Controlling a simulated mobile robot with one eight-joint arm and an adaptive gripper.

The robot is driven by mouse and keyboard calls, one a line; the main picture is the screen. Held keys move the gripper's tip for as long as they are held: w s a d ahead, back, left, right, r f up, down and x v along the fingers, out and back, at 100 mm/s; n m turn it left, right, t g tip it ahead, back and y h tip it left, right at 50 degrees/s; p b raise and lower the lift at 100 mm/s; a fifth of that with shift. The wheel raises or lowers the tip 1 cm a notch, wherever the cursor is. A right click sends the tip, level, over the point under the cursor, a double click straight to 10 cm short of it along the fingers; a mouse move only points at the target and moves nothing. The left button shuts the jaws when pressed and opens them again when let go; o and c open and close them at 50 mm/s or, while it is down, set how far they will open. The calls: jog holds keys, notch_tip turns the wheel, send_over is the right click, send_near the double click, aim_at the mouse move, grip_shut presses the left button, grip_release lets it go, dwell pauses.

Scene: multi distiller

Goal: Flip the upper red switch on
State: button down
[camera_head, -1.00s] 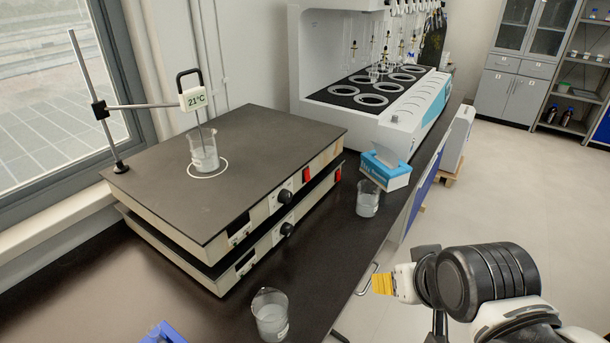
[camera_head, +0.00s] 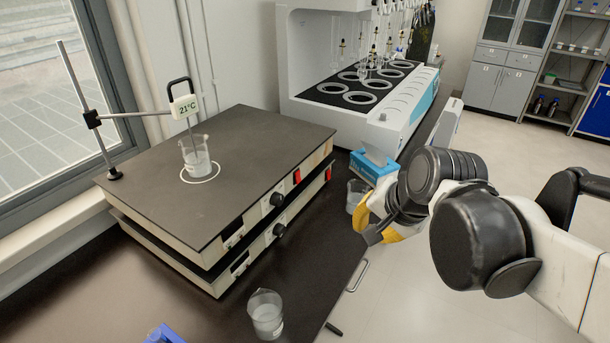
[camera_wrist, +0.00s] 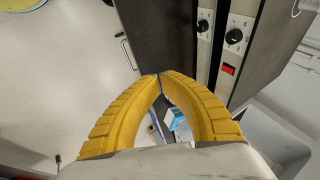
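Two hotplates are stacked on the bench. The upper red switch (camera_head: 297,177) is on the front right of the upper hotplate (camera_head: 215,165). The lower red switch (camera_head: 328,173) is on the lower hotplate, just below and to the right. In the wrist view one red switch (camera_wrist: 228,70) shows on the right-hand panel, apparently the upper one; the other is not visible there. I cannot tell the switches' on/off positions. My gripper (camera_head: 364,220) is right of the hotplates, apart from them. In the wrist view its yellow fingertips (camera_wrist: 160,76) meet, with nothing held.
A beaker (camera_head: 355,194) and a blue tissue box (camera_head: 373,167) stand close to my gripper. Another beaker (camera_head: 266,313) is at the bench front. A beaker (camera_head: 196,157) with a probe sits on the upper plate. The distiller (camera_head: 360,80) is behind. Open floor lies right.

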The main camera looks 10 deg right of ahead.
aim_at(298, 177)
jog(key=w+a+m+g+y+p, duration=0.1)
jog(key=w+m+y+p, duration=0.3)
jog(key=w+m, duration=1.3)
jog(key=w+p, duration=0.3)
jog(key=shift+a+f, duration=0.1)
jog(key=shift+f, duration=0.05)
jog(key=w+a+r+b+x, duration=0.1)
jog(key=b+x, duration=0.3)
jog(key=x, duration=0.8)
jog(key=shift+w+a+b, duration=0.2)
jog(key=shift+a+b, duration=0.1)
jog(key=shift+a, duration=0.4)
jog(key=shift+r, duration=0.1)
jog(key=shift+a, duration=0.1)
